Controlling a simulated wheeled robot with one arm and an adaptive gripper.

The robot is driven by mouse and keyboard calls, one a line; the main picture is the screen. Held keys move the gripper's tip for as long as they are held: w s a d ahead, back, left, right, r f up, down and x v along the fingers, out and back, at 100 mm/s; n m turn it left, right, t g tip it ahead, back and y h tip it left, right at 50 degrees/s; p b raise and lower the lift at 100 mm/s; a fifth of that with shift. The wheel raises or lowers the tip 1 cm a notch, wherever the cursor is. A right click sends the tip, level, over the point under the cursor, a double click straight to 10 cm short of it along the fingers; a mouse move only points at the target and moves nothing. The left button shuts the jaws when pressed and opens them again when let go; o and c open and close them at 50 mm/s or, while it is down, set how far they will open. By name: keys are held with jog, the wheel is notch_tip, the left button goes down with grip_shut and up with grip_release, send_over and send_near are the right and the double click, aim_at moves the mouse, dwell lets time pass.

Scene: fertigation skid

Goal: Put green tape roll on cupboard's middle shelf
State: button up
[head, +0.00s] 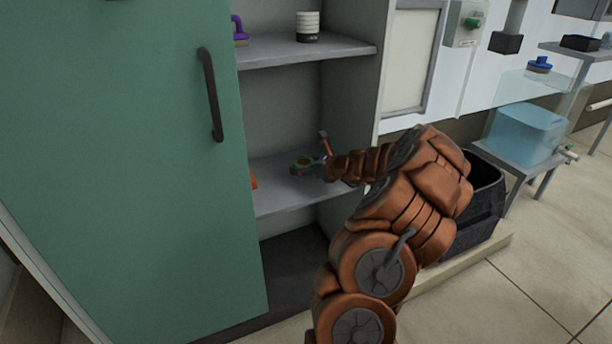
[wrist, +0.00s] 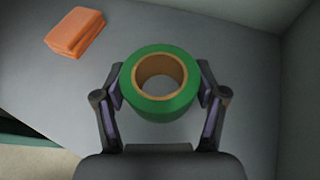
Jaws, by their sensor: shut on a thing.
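The green tape roll (wrist: 160,108) with a brown core is between the two fingers of my gripper (wrist: 161,93) in the wrist view. My gripper is shut on it, one finger at each side. In the head view the tape roll (head: 303,168) is small at the end of my arm, inside the cupboard (head: 150,150). It is at or just above the cupboard's middle shelf (head: 280,197). I cannot tell whether it touches the shelf. My gripper (head: 318,167) shows only partly there.
A folded orange cloth (wrist: 75,32) lies on the same shelf to the left. The upper shelf (head: 300,52) holds a striped white and black item (head: 307,27) and a purple-handled thing (head: 239,30). The green cupboard door (head: 130,120) stands at the left. A black bin (head: 478,205) is at the right.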

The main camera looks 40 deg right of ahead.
aim_at(305, 180)
jog(key=shift+s+d+f+b, duration=0.1)
jog(key=shift+f+b, duration=0.55)
jog(key=shift+f, duration=0.85)
jog(key=shift+f, duration=0.1)
jog(key=o, duration=1.3)
jog(key=shift+c, duration=0.2)
jog(key=shift+s+r, duration=0.15)
jog(key=shift+r, duration=0.05)
jog(key=p+v, duration=0.4)
jog(key=v, duration=0.7)
jog(key=shift+s, duration=0.3)
jog(key=shift+r, duration=0.1)
jog(key=shift+w, duration=0.1)
